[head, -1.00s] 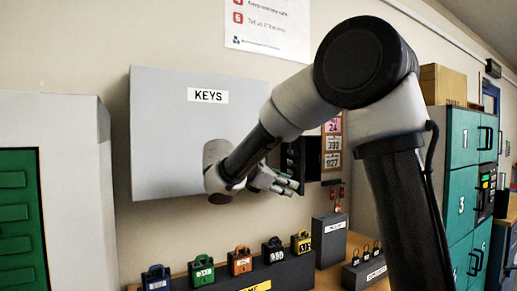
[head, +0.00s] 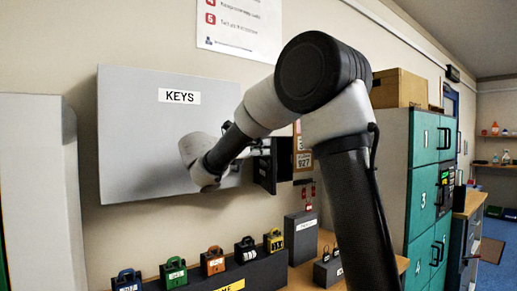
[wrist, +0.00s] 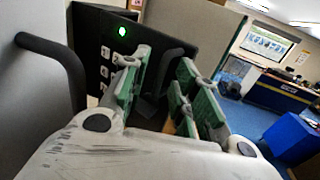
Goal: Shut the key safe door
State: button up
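The key safe (head: 140,135) is a flat grey panel labelled KEYS on the wall in the head view. My arm hides part of its right side. A dark panel (head: 266,170) shows just right of it. In the wrist view a black keypad panel (wrist: 104,72) has a lit green light and a curved black handle (wrist: 165,68) beside it. Another black handle (wrist: 62,62) stands on a grey surface at left. My gripper (wrist: 160,92) is open, its green-padded fingers apart, close to the keypad panel. I cannot tell how far the safe door stands open.
Several coloured padlocks stand on a dark rack (head: 240,275) on the bench below the safe. A grey box (head: 301,238) stands right of it. Teal lockers (head: 424,190) are at right, and a pale cabinet (head: 32,190) at left.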

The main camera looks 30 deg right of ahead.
grip_shut()
jog(key=shift+r, duration=0.1)
jog(key=shift+s+d+r+t, duration=0.1)
jog(key=shift+s+d+t, duration=0.05)
jog(key=shift+t, duration=0.15)
dwell(0.4)
